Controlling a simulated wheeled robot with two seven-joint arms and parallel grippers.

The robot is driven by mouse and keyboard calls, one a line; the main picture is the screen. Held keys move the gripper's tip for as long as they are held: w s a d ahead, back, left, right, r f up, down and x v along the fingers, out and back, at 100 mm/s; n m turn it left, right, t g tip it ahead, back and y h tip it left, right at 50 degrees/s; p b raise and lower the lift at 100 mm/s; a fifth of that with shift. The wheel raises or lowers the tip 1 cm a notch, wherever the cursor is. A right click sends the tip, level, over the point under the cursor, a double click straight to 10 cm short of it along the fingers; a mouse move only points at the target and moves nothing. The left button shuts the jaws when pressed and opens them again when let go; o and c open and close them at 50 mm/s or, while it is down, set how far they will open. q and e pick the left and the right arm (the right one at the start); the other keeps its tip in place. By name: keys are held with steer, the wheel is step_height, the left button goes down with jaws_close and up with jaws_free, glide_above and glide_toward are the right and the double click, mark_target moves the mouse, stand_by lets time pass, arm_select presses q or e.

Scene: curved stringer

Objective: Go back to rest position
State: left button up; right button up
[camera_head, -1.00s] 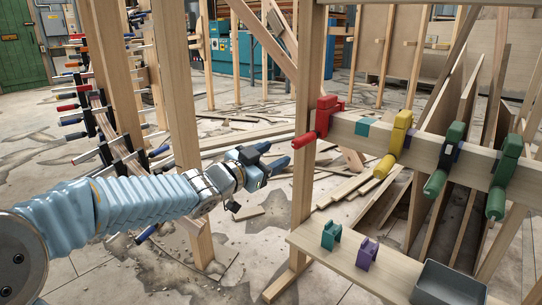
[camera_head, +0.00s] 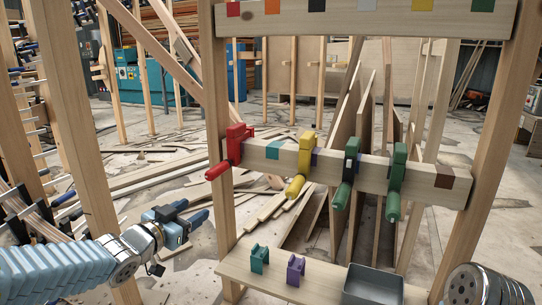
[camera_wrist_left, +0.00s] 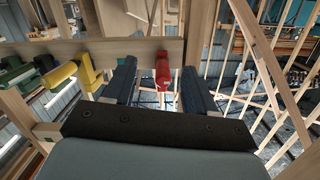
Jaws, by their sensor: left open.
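My left gripper (camera_head: 191,219) is at the lower left of the head view, left of the wooden frame's left post. It is open, with nothing between its fingers in the left wrist view (camera_wrist_left: 163,88). A red clamp (camera_head: 232,146) sits at the left end of the rail (camera_head: 270,157); in the left wrist view it (camera_wrist_left: 163,70) appears beyond the gap between the fingers. A yellow clamp (camera_head: 303,160) and two green clamps (camera_head: 348,172) hang further right on the rail. Part of my right arm (camera_head: 482,288) shows at the lower right; its gripper is out of view.
A shelf (camera_head: 318,279) below the rail bears a teal block (camera_head: 259,258), a purple block (camera_head: 295,270) and a grey bin (camera_head: 372,285). A rack of clamps (camera_head: 30,205) stands at the left. Loose planks (camera_head: 130,180) lie on the floor behind.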

arm_select(q)
steer(key=s+d+f+n+g+p, duration=0.2)
steer(key=f+g, duration=0.1)
steer(key=f, duration=0.6)
steer(key=s+d+f+n+g+y+p, duration=0.1)
steer(key=s+d+f+n+g+p, duration=0.15)
steer(key=f, duration=0.55)
steer(key=s+d+f+n+g+p, duration=0.1)
steer(key=s+d+f+g+p, duration=0.15)
steer(key=f, duration=0.65)
steer(key=s+d+f+n+g+p, duration=0.1)
steer(key=s+d+f+g, duration=0.1)
steer(key=s+f, duration=0.4)
steer(key=s+d+f+n+g+p, duration=0.1)
steer(key=s+d+f+g, duration=0.2)
steer(key=s, duration=1)
step_height(320, 180, down, 3)
steer(key=shift+r+g+y+p, duration=0.1)
steer(key=shift+g+y+p, duration=0.25)
steer(key=shift+g, duration=0.65)
steer(key=shift+n, duration=0.25)
